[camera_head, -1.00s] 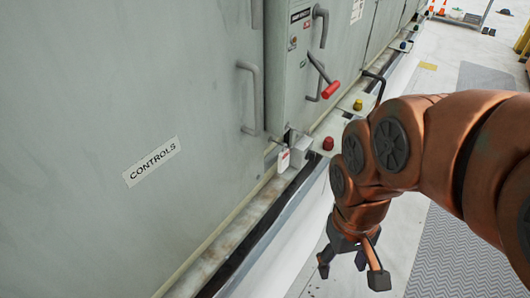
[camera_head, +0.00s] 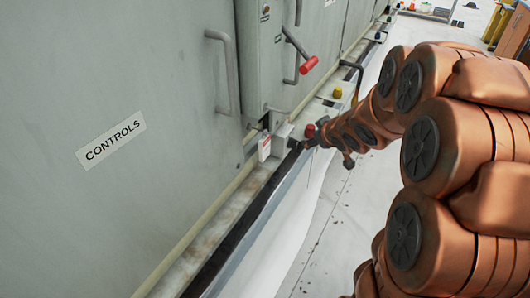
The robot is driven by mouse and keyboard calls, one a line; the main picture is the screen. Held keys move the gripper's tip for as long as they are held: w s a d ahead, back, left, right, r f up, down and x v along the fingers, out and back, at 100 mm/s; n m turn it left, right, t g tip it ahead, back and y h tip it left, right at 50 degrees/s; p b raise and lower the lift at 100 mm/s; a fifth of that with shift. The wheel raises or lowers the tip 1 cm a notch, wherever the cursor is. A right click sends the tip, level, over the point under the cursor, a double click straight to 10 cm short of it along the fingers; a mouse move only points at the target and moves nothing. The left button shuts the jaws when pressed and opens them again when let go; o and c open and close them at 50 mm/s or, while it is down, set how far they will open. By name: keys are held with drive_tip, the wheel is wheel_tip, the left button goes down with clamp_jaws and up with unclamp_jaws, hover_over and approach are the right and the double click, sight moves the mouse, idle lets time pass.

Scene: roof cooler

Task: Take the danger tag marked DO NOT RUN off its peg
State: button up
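A small white tag with red marking (camera_head: 264,147) hangs upright at the base of the grey cabinet, beside a small pale block on the ledge. Its lettering is too small to read, and its peg cannot be made out. My gripper (camera_head: 308,143) is just right of the tag, near a red knob (camera_head: 310,130), with a gap between it and the tag. It points left towards the tag. Its fingers are small, dark and partly hidden by the wrist, so their opening cannot be told. The tag is not in its grip.
The grey cabinet (camera_head: 120,60) has a CONTROLS label (camera_head: 111,141), a vertical door handle (camera_head: 224,75) and a red-gripped lever (camera_head: 308,65) above the tag. A yellow knob (camera_head: 337,92) stands further along the ledge (camera_head: 215,225). The pale floor at right is largely clear.

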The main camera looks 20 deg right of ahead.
drive_tip(key=w+a+f+n+t+y+b, duration=0.2)
drive_tip(key=w+a+f+n+y, duration=0.1)
drive_tip(key=w+a+f+y, duration=0.15)
drive_tip(key=n+t+y+b, duration=0.1)
drive_tip(key=n+y+b, duration=0.15)
drive_tip(key=y, duration=0.65)
approach(267, 147)
drive_tip(key=w+a+r, duration=0.1)
drive_tip(key=w+a, duration=0.1)
drive_tip(key=shift+w+a+r+m, duration=0.1)
drive_tip(key=shift+w+a+m, duration=0.45)
drive_tip(key=shift+a, duration=0.5)
drive_tip(key=shift+f+x, duration=0.25)
drive_tip(key=shift+x, duration=0.8)
drive_tip(key=shift+f+x, duration=0.2)
drive_tip(key=shift+x, duration=0.8)
drive_tip(key=shift+w+a, duration=0.4)
drive_tip(key=shift+w, duration=0.4)
drive_tip(key=shift+c, duration=0.4)
drive_tip(key=c, duration=1)
